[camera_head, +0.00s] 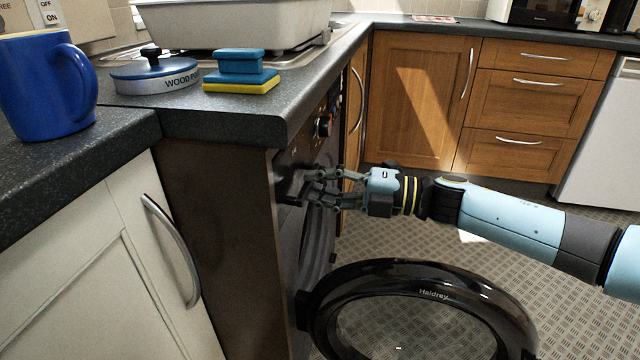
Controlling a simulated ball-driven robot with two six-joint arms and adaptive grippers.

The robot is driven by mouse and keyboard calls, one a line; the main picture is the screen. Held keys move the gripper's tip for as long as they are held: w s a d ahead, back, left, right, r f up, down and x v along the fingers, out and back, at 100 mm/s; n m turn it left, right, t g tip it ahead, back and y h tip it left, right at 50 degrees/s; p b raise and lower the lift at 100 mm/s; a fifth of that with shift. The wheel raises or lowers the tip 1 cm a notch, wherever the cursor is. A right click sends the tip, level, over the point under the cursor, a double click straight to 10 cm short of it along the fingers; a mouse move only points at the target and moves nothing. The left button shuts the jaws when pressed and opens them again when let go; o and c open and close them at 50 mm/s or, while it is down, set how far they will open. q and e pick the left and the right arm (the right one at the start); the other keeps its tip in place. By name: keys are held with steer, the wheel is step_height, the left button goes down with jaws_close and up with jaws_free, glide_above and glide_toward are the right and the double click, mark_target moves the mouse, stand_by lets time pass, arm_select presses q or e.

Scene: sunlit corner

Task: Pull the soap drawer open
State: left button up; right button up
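The dark washing machine stands under the worktop, seen at a steep angle. Its soap drawer (291,186) is a dark block on the upper front panel, appearing to stick out a little. My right gripper (309,187) comes in from the right and is at the drawer's front. Its two fingers are apart, with tips at or very near the drawer. I cannot tell whether they are closed on it, as the tips blend into the dark panel. My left gripper is not in view.
The machine's round door (420,266) hangs open below my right arm. A blue mug (45,85), a blue-lidded pot (155,78) and a sponge stack (240,72) stand on the worktop. A white cupboard (110,270) is at left. Floor (580,270) at right is clear.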

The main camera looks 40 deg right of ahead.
jaws_close()
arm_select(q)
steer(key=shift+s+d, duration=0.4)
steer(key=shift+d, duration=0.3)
arm_select(e)
steer(key=shift+s, duration=0.1)
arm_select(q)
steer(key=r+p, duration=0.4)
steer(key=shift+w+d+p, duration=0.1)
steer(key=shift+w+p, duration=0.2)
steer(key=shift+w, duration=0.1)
arm_select(e)
steer(key=v, duration=1.7)
